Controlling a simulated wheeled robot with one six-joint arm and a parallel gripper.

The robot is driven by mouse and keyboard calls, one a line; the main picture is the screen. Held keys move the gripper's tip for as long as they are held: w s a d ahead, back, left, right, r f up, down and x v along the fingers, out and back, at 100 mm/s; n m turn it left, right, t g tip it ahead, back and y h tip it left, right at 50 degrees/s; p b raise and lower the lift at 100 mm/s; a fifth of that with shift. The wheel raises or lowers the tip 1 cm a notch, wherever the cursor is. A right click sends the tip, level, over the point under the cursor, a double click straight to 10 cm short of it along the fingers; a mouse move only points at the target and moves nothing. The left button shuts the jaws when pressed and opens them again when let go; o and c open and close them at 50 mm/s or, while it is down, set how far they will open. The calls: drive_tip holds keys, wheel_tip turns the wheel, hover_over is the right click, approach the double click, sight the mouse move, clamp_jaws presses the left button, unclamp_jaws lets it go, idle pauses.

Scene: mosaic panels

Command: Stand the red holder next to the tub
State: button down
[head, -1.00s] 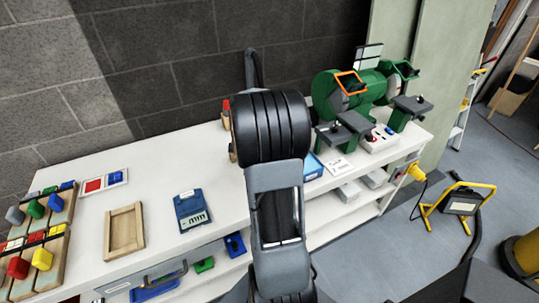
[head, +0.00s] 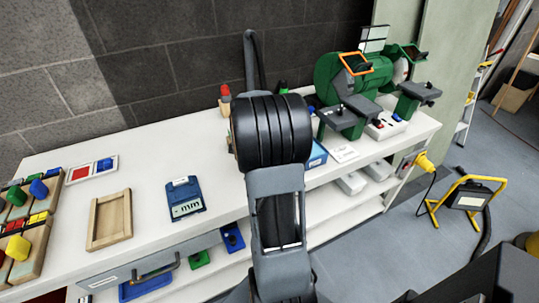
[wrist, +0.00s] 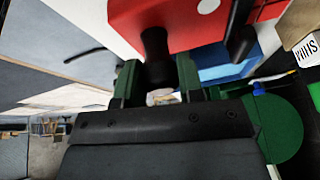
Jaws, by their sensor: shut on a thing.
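In the wrist view, my gripper (wrist: 157,66) has green fingers closed on the black stem (wrist: 155,45) of a red holder (wrist: 180,18). The holder has a white round mark and is cut off by the top edge. A blue thing (wrist: 225,62), perhaps the tub, lies just beyond the holder; I cannot tell whether they touch. In the head view, a blue tub-like box (head: 317,156) shows on the bench just right of my arm, partly hidden by it. My gripper and the holder are hidden behind my arm there.
A green grinder (head: 350,95) stands at right. A red-topped thing (head: 225,93) stands at the back.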

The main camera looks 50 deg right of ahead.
drive_tip(key=shift+f, duration=0.45)
drive_tip(key=shift+f+b, duration=0.3)
drive_tip(key=shift+b, duration=0.3)
drive_tip(key=c, duration=0.7)
unclamp_jaws()
drive_tip(key=shift+o, duration=0.2)
drive_tip(key=p+v, duration=0.1)
drive_tip(key=v, duration=1.3)
